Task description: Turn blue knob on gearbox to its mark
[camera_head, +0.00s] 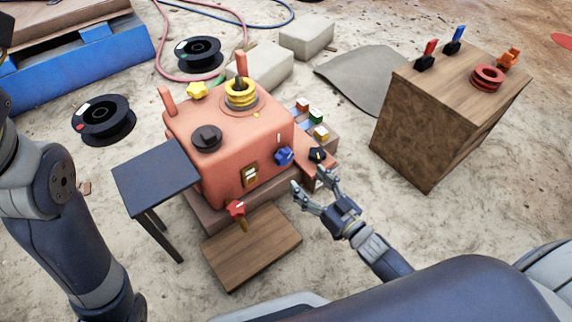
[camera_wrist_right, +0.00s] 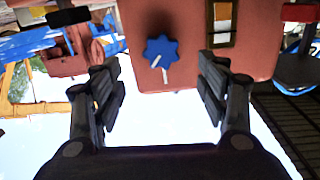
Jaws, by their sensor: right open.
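The blue knob (camera_head: 284,156) sits on the front face of the orange-red gearbox (camera_head: 229,150), near its right edge. In the right wrist view the blue knob (camera_wrist_right: 160,52) is star-shaped with a white pointer line, and lies ahead between the two fingers. A short white line on the gearbox (camera_wrist_right: 125,10) shows near it in that view. My right gripper (camera_head: 312,186) is open and empty, in front of the gearbox and apart from the knob, below and right of it. My left arm shows at the left, but its gripper is out of view.
A black knob (camera_head: 317,154) sits close to the right gripper. A red valve handle (camera_head: 236,208) sticks out at the gearbox's lower front. A dark side table (camera_head: 155,177) stands at left, a wooden board (camera_head: 252,247) in front, and a wooden block (camera_head: 440,125) at right.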

